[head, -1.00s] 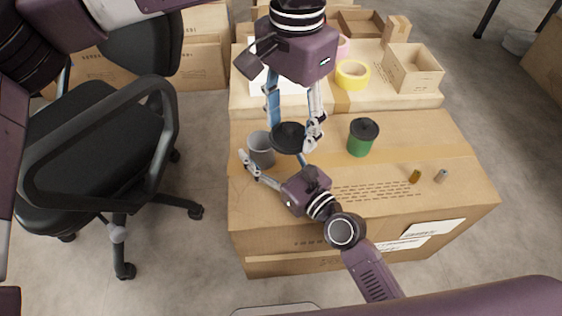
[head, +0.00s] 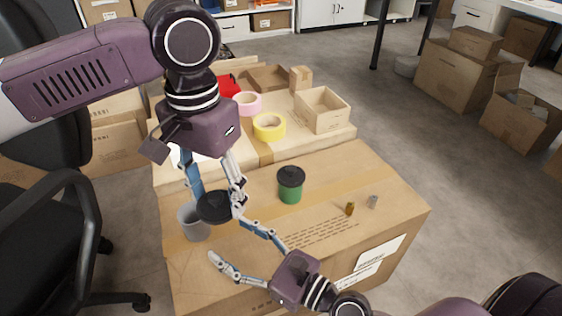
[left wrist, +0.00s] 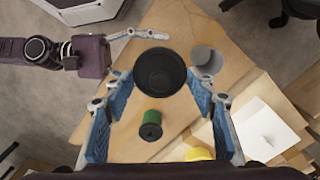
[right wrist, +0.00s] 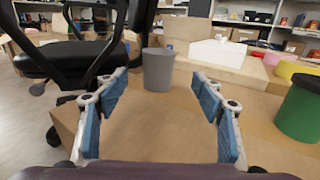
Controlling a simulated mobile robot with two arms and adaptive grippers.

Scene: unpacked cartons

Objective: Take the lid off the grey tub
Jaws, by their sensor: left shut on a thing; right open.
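The grey tub (head: 194,225) stands upright near the left edge of the large carton. It also shows in the right wrist view (right wrist: 158,70), with no lid on its rim. My left gripper (head: 216,198) is shut on the black lid (head: 213,208) and holds it above and to the right of the tub. In the left wrist view the lid (left wrist: 160,72) lies between the fingers, apart from the tub (left wrist: 207,62). My right gripper (head: 227,240) is open and empty, in front of the tub and clear of it.
A green tub with a black lid (head: 290,184) stands right of the grey tub. Two small items, one brownish (head: 350,209) and one grey (head: 373,202), lie farther right. Yellow tape (head: 269,127) and an open box (head: 322,110) are behind. An office chair (head: 50,230) stands left.

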